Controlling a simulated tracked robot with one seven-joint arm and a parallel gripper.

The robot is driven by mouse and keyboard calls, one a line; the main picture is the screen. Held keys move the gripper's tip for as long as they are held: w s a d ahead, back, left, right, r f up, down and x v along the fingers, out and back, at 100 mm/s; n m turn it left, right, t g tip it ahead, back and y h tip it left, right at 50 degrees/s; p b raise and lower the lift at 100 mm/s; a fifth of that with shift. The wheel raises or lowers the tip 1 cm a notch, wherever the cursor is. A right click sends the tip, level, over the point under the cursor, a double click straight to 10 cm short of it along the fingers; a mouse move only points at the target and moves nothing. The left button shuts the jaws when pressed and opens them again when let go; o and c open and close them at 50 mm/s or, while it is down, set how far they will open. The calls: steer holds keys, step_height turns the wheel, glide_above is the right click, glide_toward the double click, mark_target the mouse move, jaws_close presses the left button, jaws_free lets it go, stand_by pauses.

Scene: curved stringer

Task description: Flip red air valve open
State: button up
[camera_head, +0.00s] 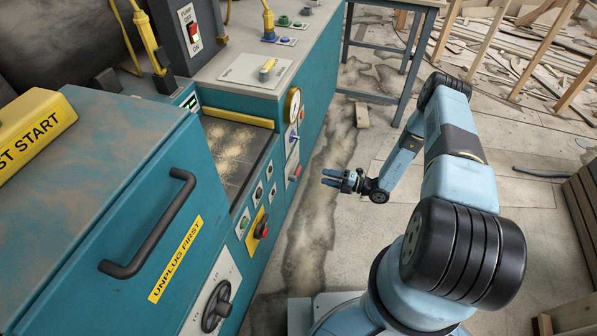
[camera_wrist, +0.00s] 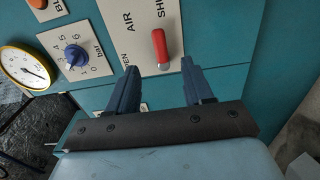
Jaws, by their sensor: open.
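The red air valve lever (camera_wrist: 160,48) is on a pale plate (camera_wrist: 205,22) marked AIR, with partly visible words at either side that look like OPEN and SHUT. In the head view the red lever (camera_head: 295,173) is on the teal machine's front, below the gauge. My gripper (camera_wrist: 158,64) is open and empty, with its two blue fingers pointing at the panel. In the wrist view the lever shows between the fingertips. In the head view my gripper (camera_head: 325,177) is right of the lever, with a gap between them. The left finger covers part of the OPEN word.
A blue-pointer bar knob (camera_wrist: 75,55) and a yellow-rimmed gauge (camera_wrist: 24,66) lie beside the valve plate. Open floor lies right of the machine; a metal table (camera_head: 390,50) stands behind.

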steer(key=x, duration=1.1)
steer(key=shift+a, duration=0.2)
jaws_close()
